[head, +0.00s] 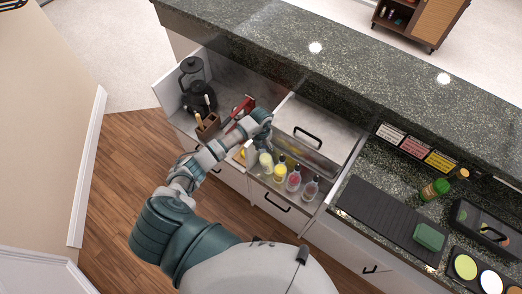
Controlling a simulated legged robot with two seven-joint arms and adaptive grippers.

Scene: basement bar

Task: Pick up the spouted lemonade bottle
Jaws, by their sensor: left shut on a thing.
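My left arm reaches up from the bottom left to the bar's lower shelf. My left gripper (264,136) is shut at the top of a pale yellow bottle (266,163), which looks like the lemonade bottle. The gripper hides its spout and neck. The bottle is at the left end of a row; I cannot tell whether it touches the shelf. Beside it stand a yellow bottle (280,173), a red one (294,179) and a clear pinkish one (311,188), all with spouts. My right gripper is out of view.
A dark coffee pot (192,85) and a wooden utensil holder (208,126) stand to the left of the gripper. A red object (240,108) is close behind the arm. The high granite counter (320,60) overhangs behind. A black mat (385,212) lies to the right.

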